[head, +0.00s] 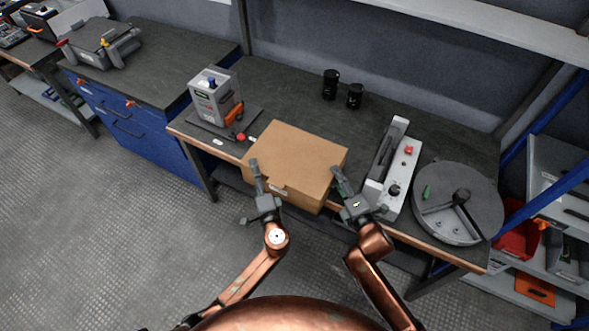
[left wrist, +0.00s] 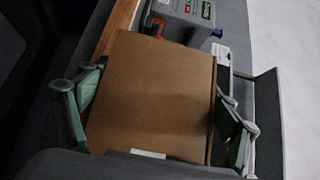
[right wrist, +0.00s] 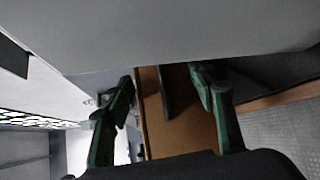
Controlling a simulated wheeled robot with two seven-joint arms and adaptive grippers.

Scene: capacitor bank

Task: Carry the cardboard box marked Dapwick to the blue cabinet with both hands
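A closed brown cardboard box (head: 295,159) lies flat at the front edge of the dark workbench. A small pale label (head: 278,188) shows on its front side; I cannot read it. My left gripper (head: 257,190) is open at the box's front left corner. In the left wrist view the box (left wrist: 155,95) shows between its spread fingers (left wrist: 160,112). My right gripper (head: 347,192) is open by the box's right side. In the right wrist view a brown surface, probably the box (right wrist: 152,120), shows between its parted fingers (right wrist: 160,92). Contact is unclear. The blue cabinet (head: 150,135) stands to the left.
Two black cylinders (head: 331,84) stand behind.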

